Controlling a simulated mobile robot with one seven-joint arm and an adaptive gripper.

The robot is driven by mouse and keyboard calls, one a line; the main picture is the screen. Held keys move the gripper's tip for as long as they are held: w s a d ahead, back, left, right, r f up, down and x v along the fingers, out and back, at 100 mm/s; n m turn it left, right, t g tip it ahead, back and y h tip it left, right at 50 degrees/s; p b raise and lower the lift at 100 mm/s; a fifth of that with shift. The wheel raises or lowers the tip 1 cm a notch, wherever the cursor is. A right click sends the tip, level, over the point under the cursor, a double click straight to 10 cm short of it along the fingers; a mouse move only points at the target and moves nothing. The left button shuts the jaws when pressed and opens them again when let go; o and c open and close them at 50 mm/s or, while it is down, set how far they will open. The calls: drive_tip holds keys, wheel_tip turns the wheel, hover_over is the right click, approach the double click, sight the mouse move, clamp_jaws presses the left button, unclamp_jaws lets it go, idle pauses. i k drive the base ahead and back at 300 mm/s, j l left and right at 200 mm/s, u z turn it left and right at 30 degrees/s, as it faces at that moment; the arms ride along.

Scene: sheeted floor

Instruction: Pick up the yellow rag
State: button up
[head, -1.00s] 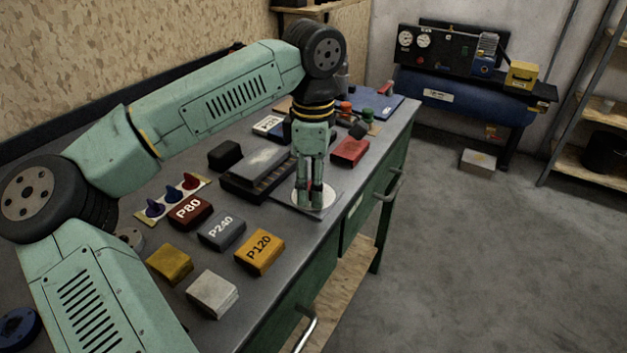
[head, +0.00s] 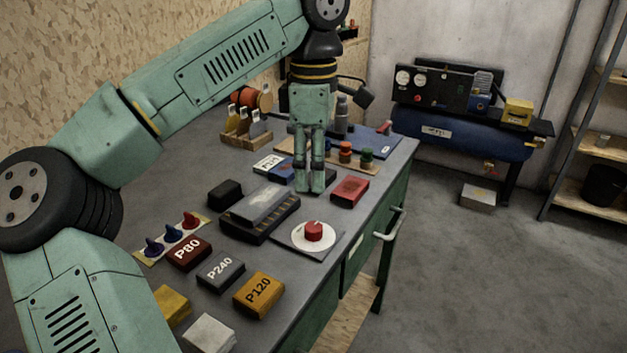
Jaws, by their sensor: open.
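The yellow rag (head: 172,306) is a mustard-yellow folded pad lying flat on the bench at the near left, partly beside my arm. A whitish-grey folded pad (head: 209,334) lies just to its right. My gripper (head: 309,189) points down well away from the rag, farther along the bench. It is open, with a gap between its fingers, and holds nothing. It is above the bench behind a white disc (head: 300,241) bearing a red piece (head: 313,231).
Blocks marked P80 (head: 187,253), P240 (head: 220,270) and P120 (head: 259,295) stand near the rag. A strip with cone-shaped pieces (head: 160,254), a dark grey block (head: 258,213) and a red block (head: 349,191) crowd the bench. The right edge drops to drawers.

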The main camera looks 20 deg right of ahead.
sight(175, 308)
drive_tip(key=k+l, duration=0.8)
drive_tip(key=l, duration=0.15)
